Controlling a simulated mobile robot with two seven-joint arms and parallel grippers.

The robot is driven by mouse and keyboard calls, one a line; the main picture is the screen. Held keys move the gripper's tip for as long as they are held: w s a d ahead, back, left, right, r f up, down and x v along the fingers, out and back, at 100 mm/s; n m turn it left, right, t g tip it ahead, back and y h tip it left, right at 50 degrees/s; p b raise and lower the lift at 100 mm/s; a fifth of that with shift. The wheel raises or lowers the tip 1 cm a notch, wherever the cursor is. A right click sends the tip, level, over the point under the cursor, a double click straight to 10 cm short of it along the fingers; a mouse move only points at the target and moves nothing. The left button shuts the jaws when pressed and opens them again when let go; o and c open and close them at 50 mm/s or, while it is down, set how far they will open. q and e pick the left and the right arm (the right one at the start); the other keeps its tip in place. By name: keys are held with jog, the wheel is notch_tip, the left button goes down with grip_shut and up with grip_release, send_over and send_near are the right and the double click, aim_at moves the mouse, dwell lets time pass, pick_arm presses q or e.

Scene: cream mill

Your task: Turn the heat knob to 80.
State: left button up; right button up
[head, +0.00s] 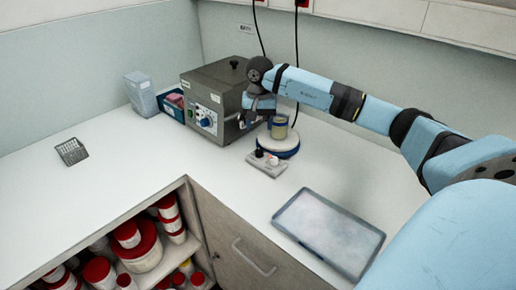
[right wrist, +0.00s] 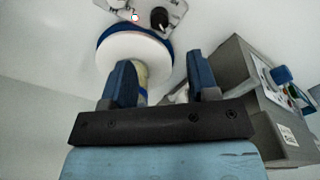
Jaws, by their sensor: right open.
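A stirrer with a round white top and blue base (head: 278,149) stands on the counter; its white top also shows in the right wrist view (right wrist: 125,48). In the right wrist view the dark knob (right wrist: 159,18) is at the top; no scale figures are readable. A grey box device (head: 215,95) to the left has a blue knob (head: 206,122). I cannot tell which knob is for heat. My right gripper (right wrist: 163,78) is open, near a beaker with yellowish content (head: 279,128), apart from the knobs. My left gripper is not in view.
A shallow grey tray (head: 328,233) lies at the counter's front right. A clear container (head: 141,94) and a blue box (head: 173,106) stand left of the grey device. A small grey rack (head: 72,152) lies far left. The counter's left middle is clear.

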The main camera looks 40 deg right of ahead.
aim_at(259, 150)
notch_tip(259, 150, down, 10)
jog(key=shift+r+p, duration=0.1)
jog(key=shift+p, duration=0.2)
jog(key=shift+c, duration=0.2)
jog(key=c, duration=0.9)
